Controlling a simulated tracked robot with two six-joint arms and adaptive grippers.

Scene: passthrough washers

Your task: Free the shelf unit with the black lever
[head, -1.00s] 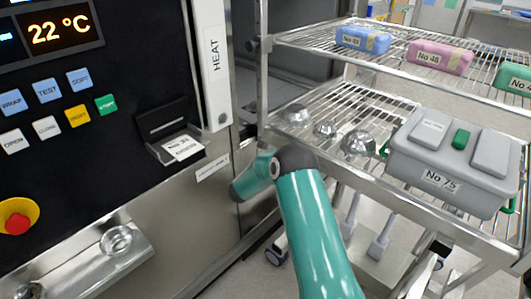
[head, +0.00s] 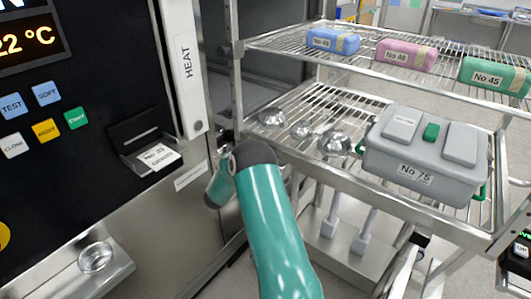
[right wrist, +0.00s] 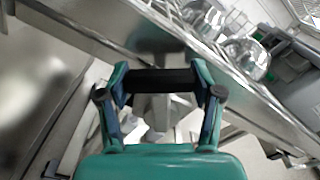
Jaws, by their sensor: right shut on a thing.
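The shelf unit (head: 327,172) is a metal wire rack standing close beside the steel machine. In the head view my right arm reaches to its near left corner, and my own arm hides the gripper there. In the right wrist view my right gripper (right wrist: 160,88) is shut on the black lever (right wrist: 160,80), a dark bar lying across between the fingers. The shelf's steel rail (right wrist: 100,42) runs diagonally just behind it. My left gripper is not in view.
The lower shelf holds a grey case (head: 412,165) marked No 75 and several shiny metal bowls (head: 335,144). Blue, pink and green packs (head: 405,55) sit on the upper shelf. The machine's control panel (head: 85,110) is at left. A small panel (head: 520,250) shows at lower right.

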